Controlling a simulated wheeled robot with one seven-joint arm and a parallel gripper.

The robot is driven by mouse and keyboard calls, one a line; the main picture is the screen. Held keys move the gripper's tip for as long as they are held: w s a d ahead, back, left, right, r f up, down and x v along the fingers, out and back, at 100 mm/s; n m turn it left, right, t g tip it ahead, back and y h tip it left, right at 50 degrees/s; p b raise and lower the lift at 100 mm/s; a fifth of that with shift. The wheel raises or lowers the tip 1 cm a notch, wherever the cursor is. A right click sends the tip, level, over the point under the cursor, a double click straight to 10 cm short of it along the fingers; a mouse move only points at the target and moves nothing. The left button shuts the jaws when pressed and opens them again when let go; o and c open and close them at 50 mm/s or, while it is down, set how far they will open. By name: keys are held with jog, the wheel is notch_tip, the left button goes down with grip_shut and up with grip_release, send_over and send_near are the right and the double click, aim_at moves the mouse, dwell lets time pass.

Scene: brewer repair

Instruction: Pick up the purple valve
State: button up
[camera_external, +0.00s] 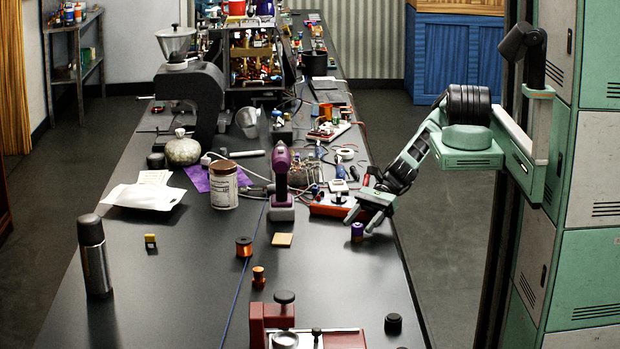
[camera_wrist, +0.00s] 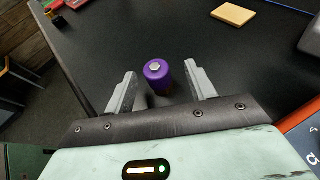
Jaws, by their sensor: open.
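The purple valve (camera_external: 357,232) is a small upright cylinder on the black table, near the table's right edge. In the wrist view the purple valve (camera_wrist: 157,74) shows a light metal nub on top and stands between the two fingers. My gripper (camera_external: 364,222) reaches down over it from the right side. In the wrist view my gripper (camera_wrist: 162,85) is open, with one grey finger on each side of the valve and a gap to each. The lower part of the valve is partly hidden in the wrist view.
A red power strip or box (camera_external: 330,207) lies just behind the gripper. A purple drill-like tool (camera_external: 281,185) stands to the left. A tan square pad (camera_external: 282,239) lies left of the valve, and copper spools (camera_external: 244,246) are farther left. The table front between them is mostly clear.

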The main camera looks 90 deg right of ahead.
aim_at(354, 231)
jog(key=p+x, duration=0.2)
jog(key=x, duration=0.1)
jog(key=shift+a+r, duration=0.1)
jog(key=shift+a, duration=0.2)
jog(key=shift+w+a+f, duration=0.3)
jog(key=shift+a+f, duration=0.1)
jog(key=c, duration=1)
jog(key=shift+c, duration=0.7)
jog(key=shift+r, duration=0.1)
